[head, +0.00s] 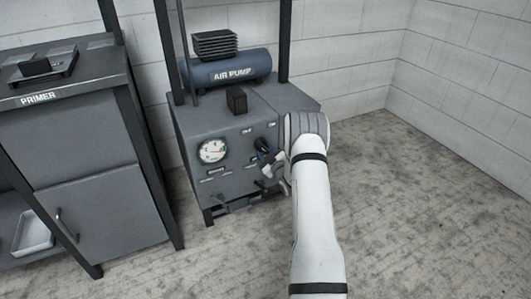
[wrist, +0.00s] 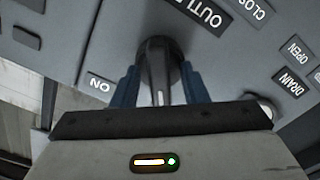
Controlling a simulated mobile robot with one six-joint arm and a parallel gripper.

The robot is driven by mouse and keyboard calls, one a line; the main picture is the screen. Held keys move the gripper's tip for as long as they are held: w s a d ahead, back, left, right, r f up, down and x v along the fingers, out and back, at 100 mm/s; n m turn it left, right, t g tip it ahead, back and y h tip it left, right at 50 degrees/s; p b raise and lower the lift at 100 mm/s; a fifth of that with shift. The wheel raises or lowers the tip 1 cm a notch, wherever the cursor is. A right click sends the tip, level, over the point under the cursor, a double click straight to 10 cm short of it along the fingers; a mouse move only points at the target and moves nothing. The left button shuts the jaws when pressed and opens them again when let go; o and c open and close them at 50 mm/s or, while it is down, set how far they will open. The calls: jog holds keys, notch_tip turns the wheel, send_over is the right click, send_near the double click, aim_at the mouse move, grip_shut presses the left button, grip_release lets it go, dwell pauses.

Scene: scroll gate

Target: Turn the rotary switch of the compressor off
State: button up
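The compressor is the grey cabinet (head: 222,128) in the head view, with a blue tank marked AIR PUMP (head: 228,70) on top. Its rotary switch is the dark knob (wrist: 158,62) in the wrist view, with a raised grip bar pointing toward my gripper. An ON label (wrist: 99,84) sits just left of the knob. My gripper (wrist: 160,92) has one blue finger on each side of the bar. The fingers look apart, with small gaps to the bar. In the head view my gripper (head: 266,158) is at the panel's right side, and my arm hides part of it.
A round gauge (head: 212,151) is on the panel's left. OUTLET (wrist: 205,14), CLOSE, OPEN and DRAIN (wrist: 288,82) labels lie near the knob. A PRIMER cabinet (head: 75,150) stands at left. The floor at right (head: 420,200) is clear.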

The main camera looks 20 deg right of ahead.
jog(key=shift+s, duration=0.1)
jog(key=s+p, duration=0.2)
jog(key=s, duration=0.5)
jog(key=shift+s+d, duration=0.15)
jog(key=shift+s, duration=0.2)
jog(key=s+a+r+m+g+h+p, duration=0.1)
jog(key=s+a+r+m+g+p, duration=0.2)
jog(key=r+p, duration=0.9)
jog(key=s+a+r+g+h+p, duration=0.1)
jog(key=a+r+g+p, duration=0.35)
jog(key=r, duration=1.65)
jog(key=s+a+r+m+g+p, duration=0.1)
jog(key=s+a+r+g+p, duration=0.1)
jog(key=s+a+r+p, duration=0.3)
jog(key=s+a+r+m+g+y+p, duration=0.1)
jog(key=s+a+r+p, duration=0.4)
jog(key=s+r, duration=0.6)
jog(key=s+a+r+m+g+p, duration=0.2)
jog(key=s+a+r+g+p, duration=0.3)
jog(key=s, duration=1.2)
notch_tip(320, 180, up, 4)
jog(key=shift+s+r+m+p, duration=0.1)
jog(key=shift+s+m+p, duration=0.25)
jog(key=shift+p, duration=0.5)
